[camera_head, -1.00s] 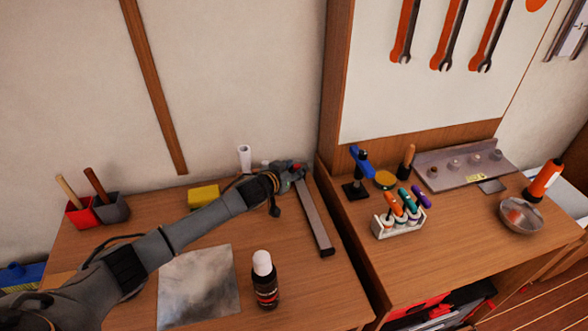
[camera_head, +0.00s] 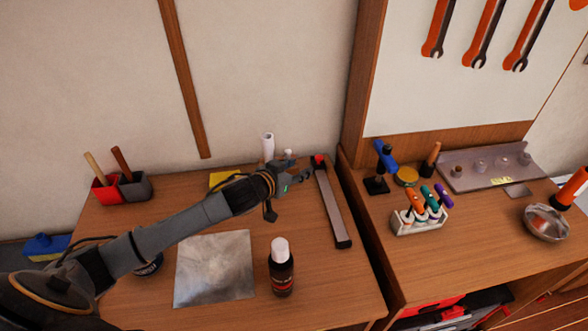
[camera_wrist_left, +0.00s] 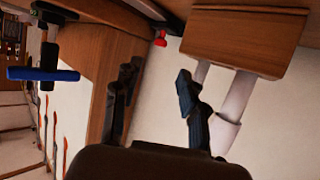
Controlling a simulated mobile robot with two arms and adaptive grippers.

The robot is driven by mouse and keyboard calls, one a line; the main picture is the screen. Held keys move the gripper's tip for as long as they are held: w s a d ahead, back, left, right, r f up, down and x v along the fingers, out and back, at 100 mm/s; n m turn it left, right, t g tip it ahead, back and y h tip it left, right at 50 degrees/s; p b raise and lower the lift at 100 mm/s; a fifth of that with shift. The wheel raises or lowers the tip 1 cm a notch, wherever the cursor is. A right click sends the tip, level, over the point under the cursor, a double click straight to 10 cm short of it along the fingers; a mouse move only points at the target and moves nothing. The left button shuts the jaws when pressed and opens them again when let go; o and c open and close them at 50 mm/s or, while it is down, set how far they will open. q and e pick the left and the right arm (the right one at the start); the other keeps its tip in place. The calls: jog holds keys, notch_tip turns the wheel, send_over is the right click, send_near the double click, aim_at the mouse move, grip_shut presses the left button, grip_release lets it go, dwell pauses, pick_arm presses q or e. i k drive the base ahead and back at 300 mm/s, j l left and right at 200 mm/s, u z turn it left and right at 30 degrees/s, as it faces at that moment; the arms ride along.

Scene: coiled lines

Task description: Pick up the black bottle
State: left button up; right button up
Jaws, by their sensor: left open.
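The black bottle (camera_head: 281,275) with a white cap stands upright near the front of the left table, right of a grey square plate (camera_head: 214,268). My left gripper (camera_head: 303,177) is open and empty, over the back of the table, behind the bottle and clear of it. In the left wrist view its two dark fingers (camera_wrist_left: 155,95) are spread apart, with white cylinders (camera_wrist_left: 229,120) by the right finger. The bottle is not seen in that view. My right gripper is not in view.
A long grey bar (camera_head: 331,205) with a red end lies just right of my left gripper. A white cylinder (camera_head: 268,147) stands behind it. Red (camera_head: 106,189) and grey cups stand at the back left. A second bench at right holds a marker rack (camera_head: 420,220) and a bowl (camera_head: 545,222).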

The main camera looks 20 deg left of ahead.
aim_at(281, 260)
jog(key=k+j, duration=0.15)
jog(key=k, duration=0.35)
jog(key=k+j, duration=0.15)
jog(key=k, duration=0.35)
jog(key=k+j, duration=0.15)
jog(key=k, duration=0.3)
jog(key=k+j, duration=0.1)
jog(key=k, duration=0.4)
